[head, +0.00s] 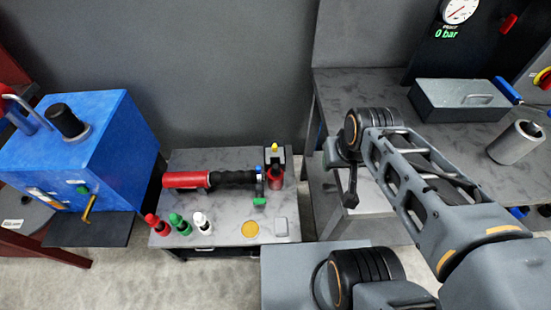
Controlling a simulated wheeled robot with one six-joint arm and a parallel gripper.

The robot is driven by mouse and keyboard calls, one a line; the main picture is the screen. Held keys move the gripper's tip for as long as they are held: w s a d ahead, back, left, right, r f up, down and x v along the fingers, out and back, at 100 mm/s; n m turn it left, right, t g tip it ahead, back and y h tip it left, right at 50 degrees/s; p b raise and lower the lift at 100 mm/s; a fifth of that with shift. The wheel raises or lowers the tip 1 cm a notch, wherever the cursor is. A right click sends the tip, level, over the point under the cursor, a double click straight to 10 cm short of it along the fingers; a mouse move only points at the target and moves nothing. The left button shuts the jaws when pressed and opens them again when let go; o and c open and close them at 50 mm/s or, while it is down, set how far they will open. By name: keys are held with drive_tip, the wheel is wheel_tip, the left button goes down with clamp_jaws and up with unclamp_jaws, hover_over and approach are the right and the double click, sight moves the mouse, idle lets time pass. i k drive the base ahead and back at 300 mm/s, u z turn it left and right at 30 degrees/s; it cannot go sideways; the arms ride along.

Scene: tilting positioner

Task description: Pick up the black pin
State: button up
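I cannot make out a separate black pin in the head view. My gripper (350,201) hangs below my wrist to the right of this table, well apart from the pins. It is small and dark here; its fingers cannot be told apart, and nothing held in it can be made out.
A red and black tool (210,180) lies across the low table, beside a small black stand (278,165) with a yellow top. A blue machine (100,150) stands at left. A bench (375,88) with a grey case (462,100) is at right.

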sight(276, 171)
drive_tip(key=k, duration=1.15)
drive_tip(key=u, duration=0.75)
drive_tip(key=i, duration=1.15)
drive_tip(key=z, duration=0.35)
